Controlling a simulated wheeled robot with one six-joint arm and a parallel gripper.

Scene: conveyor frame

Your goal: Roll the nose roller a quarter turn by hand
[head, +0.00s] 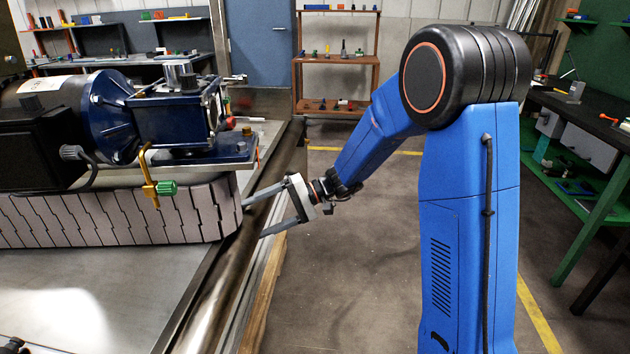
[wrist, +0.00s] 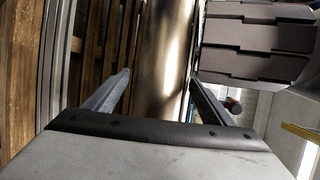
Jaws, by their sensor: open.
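The nose roller appears to be the long, shiny metal cylinder (head: 222,290) running lengthwise beside the belt end in the head view. In the wrist view the same cylinder (wrist: 165,45) runs straight away from the camera, with bright and dark streaks. My gripper (head: 253,218) is open and reaches in from the right. Its fingers (wrist: 159,77) are spread, one on each side of the cylinder as the wrist view sees it. I cannot tell whether either finger touches it. The cylinder's far end is hard to make out.
The grey segmented belt (head: 120,215) ends close to my fingertips, and also shows in the wrist view (wrist: 260,35). A blue motor and gearbox (head: 175,120) sit above it. Open floor (head: 345,270) lies right of the frame.

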